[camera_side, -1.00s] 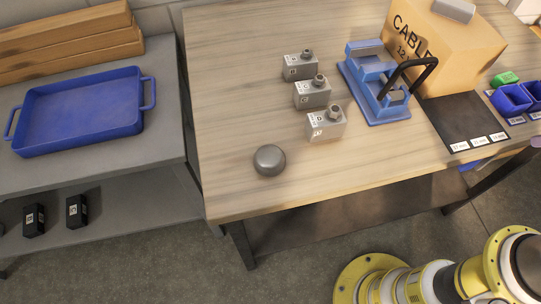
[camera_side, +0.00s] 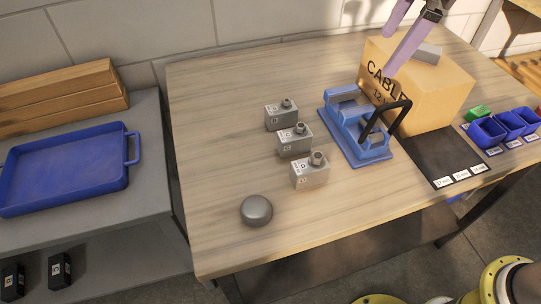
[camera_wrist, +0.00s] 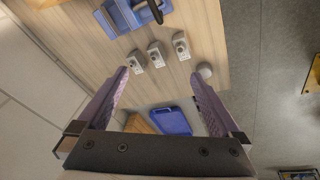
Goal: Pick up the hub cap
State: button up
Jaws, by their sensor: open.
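The hub cap is most likely the grey dome (camera_side: 256,210) lying on the wooden table near its front left edge. It also shows in the wrist view (camera_wrist: 204,70), close to the tip of the right finger in the picture. My gripper (camera_side: 390,50) has purple fingers and is high at the top right, over the cardboard box, well away from the dome. In the wrist view my gripper (camera_wrist: 159,73) is open, with nothing held between its fingers.
Three grey blocks with nuts (camera_side: 294,140) stand in a row behind the dome. A blue fixture with a black handle (camera_side: 345,115), a cardboard box (camera_side: 440,100) and blue bins (camera_side: 488,133) are to the right. A blue tray (camera_side: 65,170) sits on the left shelf. Table around the dome is clear.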

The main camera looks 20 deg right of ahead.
jog(key=w+a+f+n+g, duration=0.1)
jog(key=a+f+n, duration=0.1)
jog(key=a+f, duration=0.35)
jog(key=a+f+n+g, duration=0.1)
jog(key=a+f, duration=0.1)
jog(key=a, duration=0.7)
jog(key=n+h, duration=0.1)
jog(key=n, duration=0.1)
send_over(256, 205)
jog(key=shift+g, duration=0.3)
jog(key=f, duration=1.6)
jog(key=shift+s+a+f, duration=0.15)
jog(key=shift+s+a, duration=0.1)
jog(key=shift+w+d+f, duration=0.1)
jog(key=shift+w+f, duration=0.05)
jog(key=shift+f, duration=1.25)
jog(key=shift+w+d+f, duration=0.1)
jog(key=shift+f, duration=1.3)
jog(key=c, duration=1.3)
